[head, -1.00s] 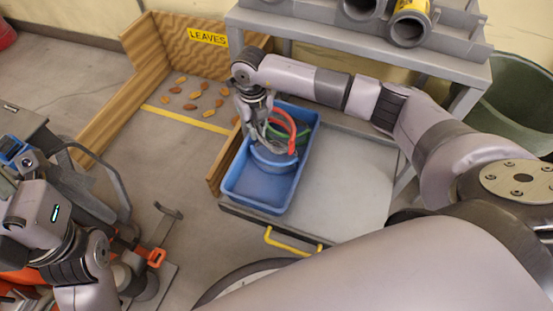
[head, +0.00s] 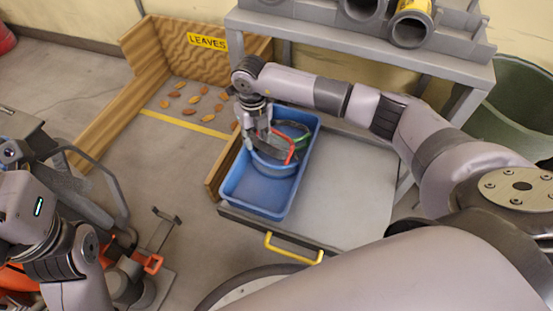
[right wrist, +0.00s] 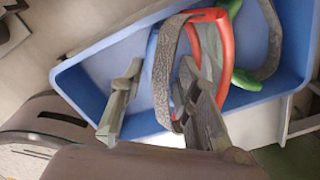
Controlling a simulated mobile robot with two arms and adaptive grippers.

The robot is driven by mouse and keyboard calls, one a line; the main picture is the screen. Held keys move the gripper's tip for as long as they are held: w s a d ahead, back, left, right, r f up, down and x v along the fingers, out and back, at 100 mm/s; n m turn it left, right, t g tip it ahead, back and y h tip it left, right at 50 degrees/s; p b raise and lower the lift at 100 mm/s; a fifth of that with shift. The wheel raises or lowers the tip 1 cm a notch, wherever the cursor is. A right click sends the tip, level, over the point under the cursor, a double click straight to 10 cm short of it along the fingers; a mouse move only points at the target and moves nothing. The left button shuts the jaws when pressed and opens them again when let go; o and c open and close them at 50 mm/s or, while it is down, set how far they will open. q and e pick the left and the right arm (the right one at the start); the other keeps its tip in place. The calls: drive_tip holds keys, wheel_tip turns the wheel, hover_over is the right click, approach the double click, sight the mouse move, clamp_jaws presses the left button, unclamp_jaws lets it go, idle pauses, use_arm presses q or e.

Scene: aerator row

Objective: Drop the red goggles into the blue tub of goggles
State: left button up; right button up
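The blue tub (head: 265,207) is an open rectangular bin on a grey low cart. Inside it are a blue pair of goggles (head: 272,168) and a green pair (head: 305,132); the green also shows in the right wrist view (right wrist: 245,80). The red goggles (head: 291,154) are over or in the tub, just right of my right gripper's fingers; whether they rest on the others is unclear. In the right wrist view my right gripper (right wrist: 160,98) has its fingers apart. The red goggles' grey strap (right wrist: 168,60) loops beside the right finger.
A grey pipe rack (head: 360,45) stands behind the cart. A wooden bay marked LEAVES (head: 165,45) lies left of the tub, its wall close to it. The cart's right half (head: 345,190) is bare. A green bin (head: 520,110) stands at right.

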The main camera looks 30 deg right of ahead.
wheel_tip(320, 180, up, 12)
idle(0.6)
idle(0.4)
